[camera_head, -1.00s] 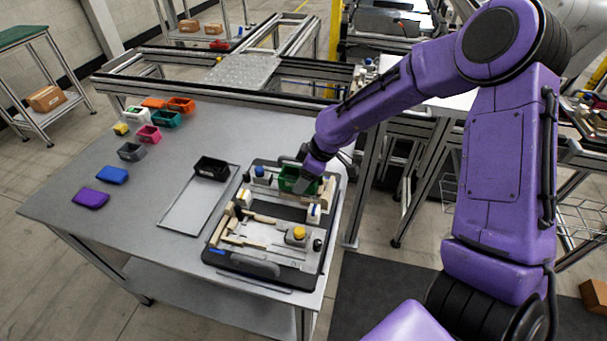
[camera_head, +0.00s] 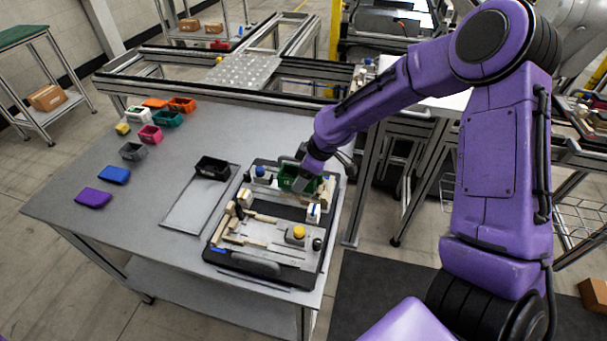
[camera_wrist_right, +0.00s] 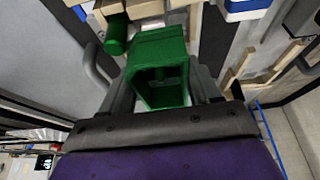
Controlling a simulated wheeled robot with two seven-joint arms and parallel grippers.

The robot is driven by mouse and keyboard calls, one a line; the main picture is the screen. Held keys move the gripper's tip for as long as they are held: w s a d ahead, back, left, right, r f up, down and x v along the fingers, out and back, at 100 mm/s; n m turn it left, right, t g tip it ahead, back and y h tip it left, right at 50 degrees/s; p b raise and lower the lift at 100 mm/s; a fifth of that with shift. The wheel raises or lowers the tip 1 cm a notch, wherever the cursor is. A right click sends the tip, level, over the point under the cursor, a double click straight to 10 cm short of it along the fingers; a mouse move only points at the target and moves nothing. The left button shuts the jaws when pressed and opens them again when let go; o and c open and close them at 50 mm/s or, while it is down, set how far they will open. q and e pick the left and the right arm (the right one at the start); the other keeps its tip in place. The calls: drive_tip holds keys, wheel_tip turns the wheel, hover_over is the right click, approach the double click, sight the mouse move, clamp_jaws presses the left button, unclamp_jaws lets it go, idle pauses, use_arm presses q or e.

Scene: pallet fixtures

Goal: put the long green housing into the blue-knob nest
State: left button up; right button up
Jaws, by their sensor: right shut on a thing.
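The long green housing (camera_head: 289,177) is at the far end of the dark pallet fixture (camera_head: 262,262), among cream-coloured blocks. My right gripper (camera_head: 303,180) is shut on it from the right side. In the right wrist view the green housing (camera_wrist_right: 162,70) shows its hollow inside between the fingers, with a green cylinder beside it at the left. A blue knob (camera_head: 260,171) stands on the fixture just left of the housing. Whether the housing is fully seated is hidden by the gripper. My left gripper is not in view.
A yellow knob (camera_head: 298,232) sits at the fixture's near part. A black bin (camera_head: 212,167) stands on a grey plate left of the fixture. Several coloured bins and lids lie along the table's left side. The table's near left is clear.

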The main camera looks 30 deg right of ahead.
drive_tip(key=shift+f, duration=0.1)
idle(0.3)
drive_tip(key=shift+f+b, duration=0.45)
drive_tip(key=shift+f, duration=0.2)
drive_tip(key=o, duration=1.2)
drive_tip(key=shift+r, duration=0.15)
drive_tip(key=v, duration=1)
drive_tip(key=shift+r+b, duration=0.2)
drive_tip(key=shift+b, duration=0.2)
